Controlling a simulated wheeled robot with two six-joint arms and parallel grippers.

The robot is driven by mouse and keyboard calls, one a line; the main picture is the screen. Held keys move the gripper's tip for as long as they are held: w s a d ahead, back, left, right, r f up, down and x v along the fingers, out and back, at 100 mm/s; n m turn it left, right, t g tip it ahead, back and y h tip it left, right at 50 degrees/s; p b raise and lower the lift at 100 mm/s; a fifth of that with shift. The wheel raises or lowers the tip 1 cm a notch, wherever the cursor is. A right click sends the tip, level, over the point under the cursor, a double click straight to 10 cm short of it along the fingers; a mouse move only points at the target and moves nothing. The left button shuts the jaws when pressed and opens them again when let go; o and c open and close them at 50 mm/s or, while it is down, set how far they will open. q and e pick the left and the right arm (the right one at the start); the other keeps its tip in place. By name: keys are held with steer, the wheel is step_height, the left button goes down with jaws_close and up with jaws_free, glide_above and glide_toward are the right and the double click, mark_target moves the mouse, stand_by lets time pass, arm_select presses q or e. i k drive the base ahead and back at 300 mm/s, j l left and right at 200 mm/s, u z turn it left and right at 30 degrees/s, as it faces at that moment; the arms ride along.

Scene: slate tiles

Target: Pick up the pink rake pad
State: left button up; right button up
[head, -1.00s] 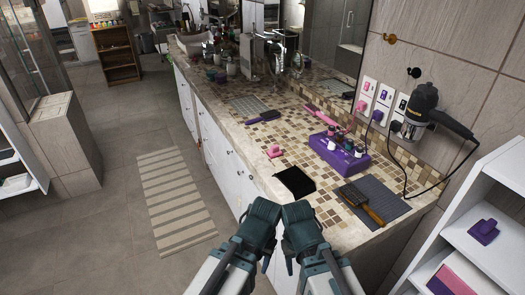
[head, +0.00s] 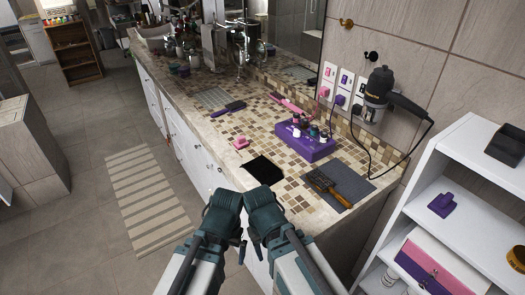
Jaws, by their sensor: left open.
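A small pink pad with a raised top, which looks like the pink rake pad (head: 241,143), lies on the mosaic counter (head: 222,128) near its front edge, left of a black square mat. Nothing covers it. My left gripper (head: 240,250) is low in front of the counter, below and apart from the pad; it is open, and I see nothing in it. My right gripper (head: 262,212) is close beside it, also apart from the pad; its fingers are not clear.
The black mat (head: 265,170), a purple box with bottles (head: 308,150), a brush (head: 328,188) on a grey mat, and a purple-handled brush (head: 228,108) lie on the counter. A long pink item (head: 288,105) lies at the back. White shelves (head: 440,165) stand right. Floor left is mostly clear.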

mark_target(241, 142)
steer(key=i+j, duration=0.2)
steer(key=j, duration=0.2)
steer(key=i+j, duration=0.2)
steer(key=j, duration=0.2)
steer(key=i+j, duration=0.2)
steer(key=j, duration=0.15)
steer(key=i+j+z, duration=0.1)
steer(key=j, duration=0.3)
steer(key=i+j, duration=0.25)
steer(key=j, duration=0.15)
steer(key=i+j, duration=0.2)
steer(key=j, duration=0.2)
steer(key=i+j, duration=0.2)
steer(key=j, duration=0.2)
steer(key=z, duration=1.65)
